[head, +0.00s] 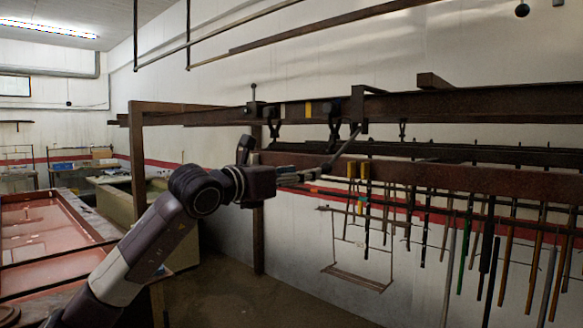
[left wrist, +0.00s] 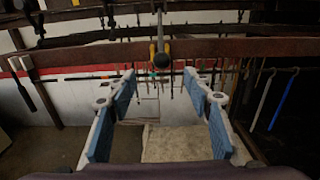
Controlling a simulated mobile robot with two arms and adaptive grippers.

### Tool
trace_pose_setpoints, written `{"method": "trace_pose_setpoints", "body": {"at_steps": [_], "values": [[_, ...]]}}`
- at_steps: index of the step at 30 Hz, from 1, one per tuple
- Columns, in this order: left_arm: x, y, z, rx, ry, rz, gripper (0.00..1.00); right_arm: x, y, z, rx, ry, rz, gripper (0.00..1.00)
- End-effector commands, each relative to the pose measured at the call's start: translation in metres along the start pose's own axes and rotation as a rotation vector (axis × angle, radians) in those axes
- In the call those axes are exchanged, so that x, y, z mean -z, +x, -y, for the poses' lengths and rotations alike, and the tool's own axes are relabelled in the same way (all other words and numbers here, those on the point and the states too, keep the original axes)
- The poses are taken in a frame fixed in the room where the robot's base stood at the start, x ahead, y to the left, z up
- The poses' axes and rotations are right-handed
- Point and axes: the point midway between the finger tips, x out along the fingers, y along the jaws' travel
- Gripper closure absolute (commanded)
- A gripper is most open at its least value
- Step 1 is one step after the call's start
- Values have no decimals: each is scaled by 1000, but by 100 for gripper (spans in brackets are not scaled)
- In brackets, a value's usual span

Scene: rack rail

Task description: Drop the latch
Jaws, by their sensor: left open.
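What looks like the latch is a dark diagonal lever (head: 345,148) in the head view, hanging below a bracket on the upper brown rail (head: 430,104). In the left wrist view a similar lever (left wrist: 160,28) comes down from the top centre to a rounded end (left wrist: 161,61), with yellow pieces beside it. My left gripper (head: 318,174) is close to the lever's lower end in the head view. In the left wrist view its blue-padded fingers (left wrist: 160,84) are wide apart, with nothing held between them. Whether they touch the lever cannot be told. My right gripper is not seen.
A lower brown beam (head: 430,178) runs behind the gripper, with many rods hanging from it at the right. A brown post (head: 138,160) stands at the left. A red-topped table (head: 45,235) is at the far left. Open floor (head: 270,300) lies below.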

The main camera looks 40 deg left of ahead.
Motion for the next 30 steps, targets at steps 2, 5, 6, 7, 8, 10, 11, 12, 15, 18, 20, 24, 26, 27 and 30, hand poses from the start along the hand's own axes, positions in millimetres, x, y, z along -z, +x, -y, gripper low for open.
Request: {"method": "trace_pose_setpoints", "body": {"at_steps": [2, 5, 6, 7, 8, 10, 11, 12, 15, 18, 20, 24, 26, 27, 30], "values": [[-6, 14, 1, 2, -3, -3, 54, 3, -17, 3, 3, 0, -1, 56], [-6, 30, 1, 2, -3, -3, 54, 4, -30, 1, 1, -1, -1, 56], [-6, 37, 1, 2, -3, -3, 54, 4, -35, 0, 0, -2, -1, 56], [-6, 41, 1, 2, -3, -3, 54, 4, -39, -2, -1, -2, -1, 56], [-6, 46, 1, 3, -4, -4, 54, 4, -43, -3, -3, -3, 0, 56], [-3, 58, 1, 3, -5, -2, 54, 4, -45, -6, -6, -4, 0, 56], [-3, 62, 2, 4, -5, -1, 54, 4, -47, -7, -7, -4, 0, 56], [-3, 68, 2, 4, -6, -1, 54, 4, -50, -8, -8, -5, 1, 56], [-3, 82, 1, 3, -4, -1, 54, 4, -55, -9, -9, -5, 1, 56], [-2, 93, 1, 3, -3, -2, 54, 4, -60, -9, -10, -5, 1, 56], [-2, 97, 1, 2, -4, -1, 54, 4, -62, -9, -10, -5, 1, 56], [0, 104, 1, 2, -1, -1, 54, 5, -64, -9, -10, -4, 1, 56], [0, 105, 0, 1, -1, -1, 54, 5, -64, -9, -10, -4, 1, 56], [0, 105, 0, 1, 0, -1, 54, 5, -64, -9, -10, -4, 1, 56], [0, 105, 0, 1, 0, -1, 54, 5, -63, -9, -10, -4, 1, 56]]}}
